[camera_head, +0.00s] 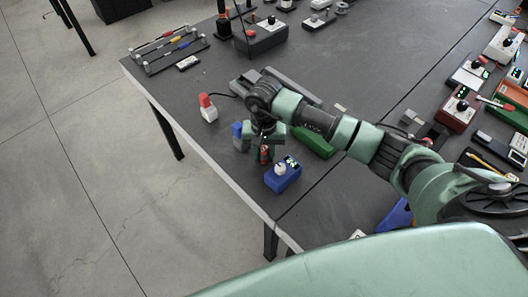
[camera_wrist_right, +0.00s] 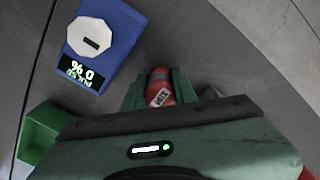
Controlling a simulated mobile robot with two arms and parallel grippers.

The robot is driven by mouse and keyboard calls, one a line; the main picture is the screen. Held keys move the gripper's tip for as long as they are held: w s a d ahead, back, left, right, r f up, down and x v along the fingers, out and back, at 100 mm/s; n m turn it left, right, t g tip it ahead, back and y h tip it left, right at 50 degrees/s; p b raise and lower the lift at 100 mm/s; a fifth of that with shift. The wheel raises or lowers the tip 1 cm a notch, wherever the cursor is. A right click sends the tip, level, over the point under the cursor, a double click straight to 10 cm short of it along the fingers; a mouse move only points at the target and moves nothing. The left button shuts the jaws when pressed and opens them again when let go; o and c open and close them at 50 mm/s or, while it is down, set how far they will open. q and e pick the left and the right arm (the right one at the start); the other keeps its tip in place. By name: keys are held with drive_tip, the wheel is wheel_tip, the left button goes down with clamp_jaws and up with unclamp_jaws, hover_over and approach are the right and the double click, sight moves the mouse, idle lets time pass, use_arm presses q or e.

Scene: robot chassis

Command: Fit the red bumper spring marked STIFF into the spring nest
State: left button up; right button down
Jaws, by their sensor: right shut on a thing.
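My right gripper (camera_head: 259,150) is low over the dark table near its left edge. In the wrist view my right gripper (camera_wrist_right: 158,92) is shut on a red cylindrical spring (camera_wrist_right: 160,86) with a white label, whose lettering is too small to read surely. In the head view the red spring (camera_head: 264,154) shows as a small red piece between the fingers. The gripper hides its lower end, so I cannot tell whether it touches the table. I cannot make out the spring nest in either view. My left gripper is not in view.
A blue box (camera_head: 283,178) with a white knob and lit display stands close to the gripper; it also shows in the wrist view (camera_wrist_right: 105,40). A green box (camera_head: 316,143) lies behind my right arm. A white block with red top (camera_head: 208,108) stands near the table edge.

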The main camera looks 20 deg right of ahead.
drive_tip(key=shift+f, duration=0.2)
drive_tip(key=c, duration=1.1)
unclamp_jaws()
